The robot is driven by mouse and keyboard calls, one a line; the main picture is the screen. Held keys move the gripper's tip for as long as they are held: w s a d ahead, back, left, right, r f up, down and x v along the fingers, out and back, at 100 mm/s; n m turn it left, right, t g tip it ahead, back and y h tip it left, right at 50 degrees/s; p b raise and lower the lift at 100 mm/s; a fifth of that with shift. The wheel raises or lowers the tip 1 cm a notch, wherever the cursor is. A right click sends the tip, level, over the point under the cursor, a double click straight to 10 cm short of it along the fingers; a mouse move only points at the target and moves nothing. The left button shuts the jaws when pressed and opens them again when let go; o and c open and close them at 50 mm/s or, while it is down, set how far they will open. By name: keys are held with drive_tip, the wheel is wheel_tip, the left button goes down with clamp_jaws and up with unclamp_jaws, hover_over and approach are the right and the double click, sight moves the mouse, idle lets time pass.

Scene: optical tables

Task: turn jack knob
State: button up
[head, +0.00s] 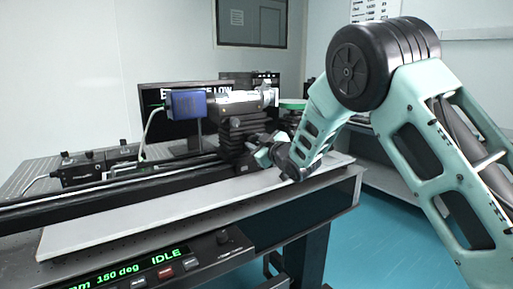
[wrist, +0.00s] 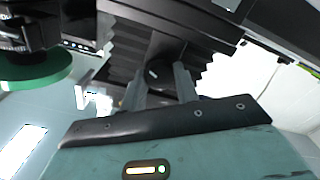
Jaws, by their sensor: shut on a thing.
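The black lab jack (head: 236,138) with pleated bellows sides stands on the rail of the optical table. It carries a silver cylinder (head: 236,97) with a blue box at its left end. My gripper (head: 262,153) is at the jack's front right side, reaching in from the right. In the wrist view my gripper (wrist: 159,88) has its two grey fingers on either side of the dark jack knob (wrist: 157,72), shut on it. The bellows (wrist: 203,62) fill the view behind the knob. The fingers hide much of the knob in the head view.
A pale board (head: 130,218) lies along the table front. A control panel (head: 165,272) below it reads "150 deg IDLE" in green. A dark monitor (head: 152,98) stands behind the jack. A green disc (wrist: 38,72) is close at the left in the wrist view. Blue floor is clear at right.

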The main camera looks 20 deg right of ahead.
drive_tip(key=m+b, duration=0.2)
drive_tip(key=m, duration=0.4)
drive_tip(key=shift+d+f+m, duration=0.1)
drive_tip(key=shift+m, duration=0.2)
drive_tip(key=m+b, duration=0.1)
drive_tip(key=m, duration=1.1)
drive_tip(key=shift+m, duration=0.4)
drive_tip(key=m, duration=0.6)
drive_tip(key=shift+m, duration=0.4)
drive_tip(key=o, duration=1)
drive_tip(key=shift+c, duration=0.2)
